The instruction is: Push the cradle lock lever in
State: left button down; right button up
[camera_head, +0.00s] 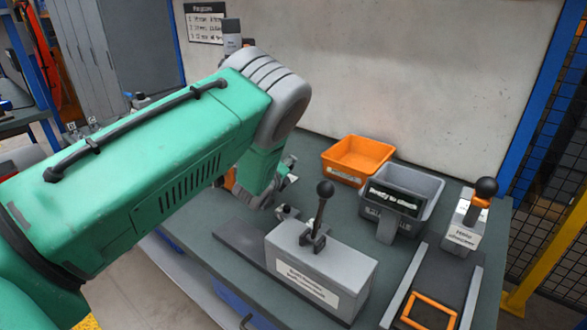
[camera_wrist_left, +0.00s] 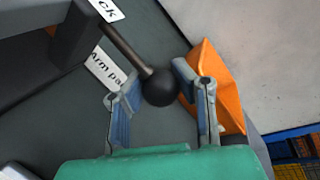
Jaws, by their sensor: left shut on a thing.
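My left gripper (camera_wrist_left: 152,84) has its two grey-blue fingers around a black ball knob (camera_wrist_left: 161,88) in the left wrist view and is shut on it. The knob ends a thin dark lever (camera_wrist_left: 124,49) that slants up and left to a dark block (camera_wrist_left: 76,38). A white label by the block ends in "ck", and another reads "Arm pa". In the head view my green left arm covers this lever, and the gripper shows only in part. My right gripper is not in view.
In the head view, a grey box (camera_head: 345,270) with an upright ball-topped lever (camera_head: 321,208) stands on the dark table. Beyond it are an orange bin (camera_head: 338,166) and a grey bin (camera_head: 425,222).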

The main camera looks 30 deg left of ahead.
pick_arm(q)
jog(key=c, duration=1.2)
grip_release()
jog(key=shift+s+a+f, duration=0.3)
jog(key=shift+f, duration=0.2)
jog(key=shift+r, duration=0.15)
jog(key=shift+w, duration=0.1)
jog(key=shift+r, duration=0.1)
jog(key=shift+s+d+r, duration=0.1)
jog(key=shift+s+d, duration=0.1)
jog(key=shift+s, duration=0.2)
jog(key=v, duration=1.1)
jog(key=shift+a, duration=0.15)
